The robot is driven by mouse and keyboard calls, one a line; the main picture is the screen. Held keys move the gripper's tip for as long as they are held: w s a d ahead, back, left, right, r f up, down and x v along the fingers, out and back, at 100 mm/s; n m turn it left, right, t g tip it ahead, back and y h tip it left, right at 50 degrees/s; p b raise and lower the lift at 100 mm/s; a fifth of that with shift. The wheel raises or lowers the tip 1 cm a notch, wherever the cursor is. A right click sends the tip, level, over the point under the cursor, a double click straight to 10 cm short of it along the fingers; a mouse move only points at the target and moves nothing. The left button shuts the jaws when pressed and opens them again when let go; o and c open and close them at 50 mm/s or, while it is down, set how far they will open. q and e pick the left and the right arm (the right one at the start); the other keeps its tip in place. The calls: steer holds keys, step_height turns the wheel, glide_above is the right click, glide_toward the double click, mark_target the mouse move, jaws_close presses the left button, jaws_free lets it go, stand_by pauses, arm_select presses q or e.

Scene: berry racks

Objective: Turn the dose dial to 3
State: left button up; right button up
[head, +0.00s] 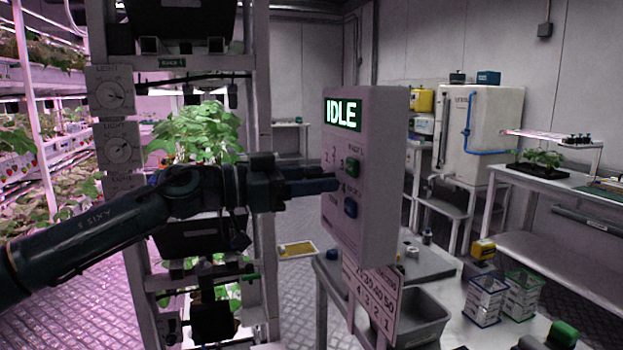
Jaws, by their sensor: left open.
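A pale control box (370,130) stands at centre with a lit green display (343,113) reading IDLE. Its face carries a green button (352,168), a blue button (350,207) and small printed numbers (332,156) around the place where my gripper meets it. My left gripper (328,185) reaches in from the left, its fingertips at or very near this face, jaws open. The dose dial itself is hidden behind the fingers, so its setting cannot be read. Whether the fingers touch it cannot be told. My right gripper is out of view.
Below the box are a number card (372,293), a grey bin (432,318) and wire baskets (487,300) on a bench. A green-and-dark object (563,335) is cut off at lower right.

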arm_select(q)
steer(key=c, duration=1)
steer(key=shift+o, duration=0.2)
